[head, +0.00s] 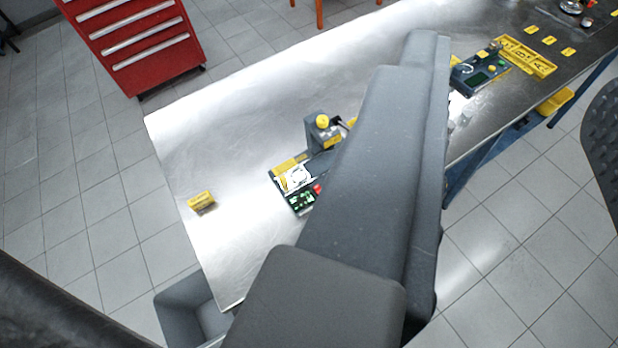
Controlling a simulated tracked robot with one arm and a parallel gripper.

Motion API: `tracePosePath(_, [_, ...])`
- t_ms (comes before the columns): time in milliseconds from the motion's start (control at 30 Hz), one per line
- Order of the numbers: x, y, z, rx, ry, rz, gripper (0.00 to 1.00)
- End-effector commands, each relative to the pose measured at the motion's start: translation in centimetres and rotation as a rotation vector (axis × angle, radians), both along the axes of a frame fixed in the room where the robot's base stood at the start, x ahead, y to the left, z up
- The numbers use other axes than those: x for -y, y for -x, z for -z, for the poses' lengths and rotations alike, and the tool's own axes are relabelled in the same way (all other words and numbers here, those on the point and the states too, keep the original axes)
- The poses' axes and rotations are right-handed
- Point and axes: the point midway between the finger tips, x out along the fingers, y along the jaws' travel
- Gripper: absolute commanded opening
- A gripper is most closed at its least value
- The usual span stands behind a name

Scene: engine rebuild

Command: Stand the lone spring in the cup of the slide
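My grey arm runs across the middle of the view and covers much of the metal bench (225,135). My gripper is not visible. A dark bench device with a yellow knob (322,122) stands beside the arm, partly hidden by it. At its front are a yellow label, a white plate and a green panel with a red part (304,197). I cannot make out a slide or its cup. Small pale objects (465,117) stand near the bench edge right of the arm, too small to identify. I cannot pick out a lone spring.
A yellow box (201,201) lies near the bench's left edge. A second device with a screen (480,75) and a yellow tray (528,56) are farther right. A yellow bin (556,101) sits below the right edge. A red drawer cabinet (140,42) stands behind.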

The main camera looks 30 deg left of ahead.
Motion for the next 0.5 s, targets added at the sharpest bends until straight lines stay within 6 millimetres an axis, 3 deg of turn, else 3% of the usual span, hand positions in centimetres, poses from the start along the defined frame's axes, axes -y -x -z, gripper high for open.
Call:
tracePosePath(200, [0.0,0.0,0.0,0.000,0.000,0.000,0.36])
tracePosePath(267, [-0.1,-0.1,0.1,-0.001,0.000,-0.001,0.52])
tracePosePath(333, [-0.4,-0.5,0.5,-0.011,0.001,-0.006,0.52])
tracePosePath(433, [-1.9,-2.4,2.7,-0.054,0.002,-0.026,0.52])
tracePosePath(500, [-3.2,-4.4,5.5,-0.104,0.004,-0.050,0.52])
